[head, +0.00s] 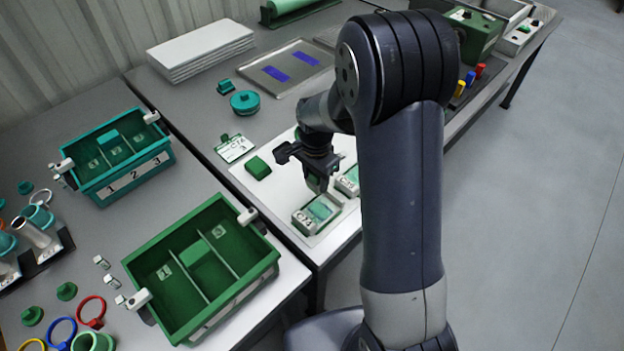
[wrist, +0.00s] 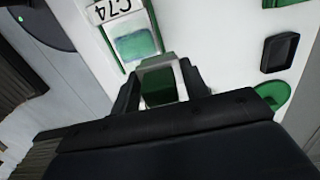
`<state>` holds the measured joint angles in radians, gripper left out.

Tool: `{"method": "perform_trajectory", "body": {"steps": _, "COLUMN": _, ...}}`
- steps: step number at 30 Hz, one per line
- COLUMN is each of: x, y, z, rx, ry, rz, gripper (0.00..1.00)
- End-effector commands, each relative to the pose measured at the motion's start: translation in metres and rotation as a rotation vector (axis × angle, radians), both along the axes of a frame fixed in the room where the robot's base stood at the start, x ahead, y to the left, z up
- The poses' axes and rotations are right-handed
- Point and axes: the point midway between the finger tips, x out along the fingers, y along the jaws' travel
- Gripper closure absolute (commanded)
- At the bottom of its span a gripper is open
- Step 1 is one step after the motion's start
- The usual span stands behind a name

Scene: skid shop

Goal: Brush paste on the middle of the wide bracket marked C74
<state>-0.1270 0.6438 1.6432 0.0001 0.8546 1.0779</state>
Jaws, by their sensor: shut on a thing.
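The bracket marked C74 (head: 303,222) lies on the white board near its front edge, with a white label and a pale teal patch in its middle. It also shows in the wrist view (wrist: 154,50), label at the top. My gripper (head: 317,183) is just behind and above it. The gripper is shut on a small tool with a dark green face and pale grey edges (wrist: 163,68), likely the brush. In the wrist view it is beside the bracket's lower edge; I cannot tell whether they touch. A second bracket (head: 347,184) with a teal patch is partly hidden by my arm.
A green block (head: 258,168) and a printed card (head: 235,148) lie left of my gripper. A teal bin (head: 120,180) and a green bin (head: 205,270) stand on the left table. A metal tray (head: 290,72) with blue strips lies behind. The white board (head: 275,195) is partly bare.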

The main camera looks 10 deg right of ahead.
Motion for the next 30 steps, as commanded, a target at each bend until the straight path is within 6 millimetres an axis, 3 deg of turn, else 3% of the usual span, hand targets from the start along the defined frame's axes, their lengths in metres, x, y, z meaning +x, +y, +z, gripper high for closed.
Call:
{"method": "perform_trajectory", "body": {"steps": 10, "x": 0.000, "y": -0.009, "z": 0.032, "rx": 0.000, "ry": 0.000, "rz": 0.004, "gripper": 0.79}}
{"method": "perform_trajectory", "body": {"steps": 30, "x": -0.001, "y": -0.010, "z": 0.033, "rx": 0.000, "ry": 0.000, "rz": 0.005, "gripper": 0.79}}
